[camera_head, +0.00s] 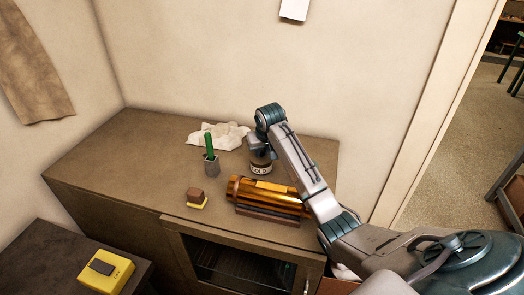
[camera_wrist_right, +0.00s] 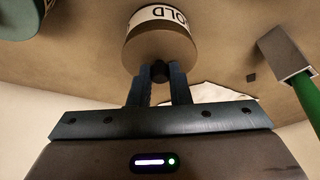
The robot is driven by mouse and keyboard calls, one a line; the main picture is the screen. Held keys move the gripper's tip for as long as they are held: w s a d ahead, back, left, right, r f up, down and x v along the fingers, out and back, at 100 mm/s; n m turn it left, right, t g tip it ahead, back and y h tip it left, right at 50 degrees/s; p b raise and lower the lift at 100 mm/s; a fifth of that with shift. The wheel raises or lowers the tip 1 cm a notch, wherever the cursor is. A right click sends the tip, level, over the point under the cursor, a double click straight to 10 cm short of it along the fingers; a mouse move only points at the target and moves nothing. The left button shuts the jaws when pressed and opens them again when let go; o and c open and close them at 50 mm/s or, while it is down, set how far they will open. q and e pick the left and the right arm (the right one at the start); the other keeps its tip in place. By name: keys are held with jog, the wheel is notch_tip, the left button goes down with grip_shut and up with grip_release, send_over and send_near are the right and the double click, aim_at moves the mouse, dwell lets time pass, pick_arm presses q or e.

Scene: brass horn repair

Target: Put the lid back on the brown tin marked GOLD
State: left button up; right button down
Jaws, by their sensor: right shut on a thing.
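The brown tin marked GOLD (camera_head: 261,169) stands upright on the brown cabinet top, near the back. In the right wrist view the tin shows upside down, with its pale GOLD label (camera_wrist_right: 160,15). My right gripper (camera_head: 258,151) is above the tin. In the right wrist view its two fingers (camera_wrist_right: 159,76) are shut on the small dark knob of the brown lid (camera_wrist_right: 160,45). The lid lines up with the tin and shows no clear gap below the label; I cannot tell if it is fully seated. My left gripper is out of view.
An amber cylinder (camera_head: 265,195) lies in front of the tin. A grey cup (camera_head: 211,166) with a green-handled tool (camera_head: 209,145) stands left of it; a white cloth (camera_head: 217,135) lies behind. A brown-and-yellow block (camera_head: 197,199) sits nearer. The cabinet's left top (camera_head: 130,155) is clear.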

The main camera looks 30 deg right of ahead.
dwell(0.3)
jog(key=c, duration=0.8)
grip_release()
jog(key=shift+r, duration=3.5)
grip_shut()
